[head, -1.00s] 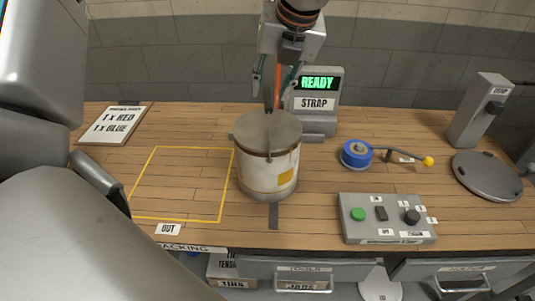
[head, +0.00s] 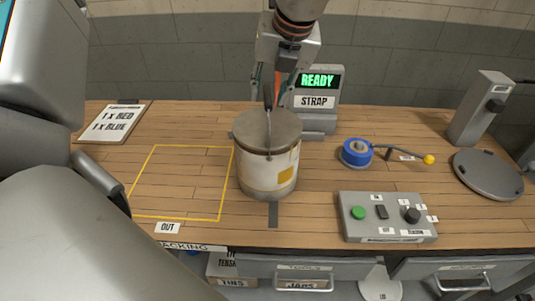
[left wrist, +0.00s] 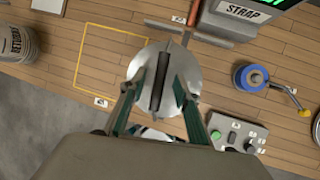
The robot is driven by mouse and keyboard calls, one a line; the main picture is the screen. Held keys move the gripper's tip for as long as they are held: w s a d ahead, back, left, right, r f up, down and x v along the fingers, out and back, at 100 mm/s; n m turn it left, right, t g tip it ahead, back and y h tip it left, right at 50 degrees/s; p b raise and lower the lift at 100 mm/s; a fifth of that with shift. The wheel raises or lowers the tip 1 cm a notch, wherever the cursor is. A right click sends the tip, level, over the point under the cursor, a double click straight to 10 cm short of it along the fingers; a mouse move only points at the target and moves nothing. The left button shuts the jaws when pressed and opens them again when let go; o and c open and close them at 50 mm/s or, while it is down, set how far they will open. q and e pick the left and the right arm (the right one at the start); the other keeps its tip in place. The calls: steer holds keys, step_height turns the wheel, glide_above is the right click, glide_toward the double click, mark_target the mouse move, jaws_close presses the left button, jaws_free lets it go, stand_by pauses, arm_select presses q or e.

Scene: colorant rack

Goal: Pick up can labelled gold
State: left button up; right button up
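A cream can (head: 262,178) with a grey lid and a gold-coloured square patch stands upright on the wooden bench. No lettering on it is readable. Its raised handle has a dark grip, which shows over the lid in the left wrist view (left wrist: 160,82). My left gripper (head: 271,88) points down from above, over the can's lid. In the left wrist view its fingers (left wrist: 158,98) are spread apart, one on each side of the dark grip, with gaps visible. Whether a finger touches the can is unclear. My right gripper is not in view.
A yellow-outlined area (head: 182,146) left of the can is empty. A READY/STRAP display (head: 318,90) stands behind. A blue tape roll (head: 356,153), a button box (head: 387,218) and a round plate (head: 489,176) lie right. A RETURNS bucket (left wrist: 14,45) stands left.

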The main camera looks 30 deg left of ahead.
arm_select(q)
jaws_close()
steer(key=shift+r, duration=0.1)
stand_by(0.3)
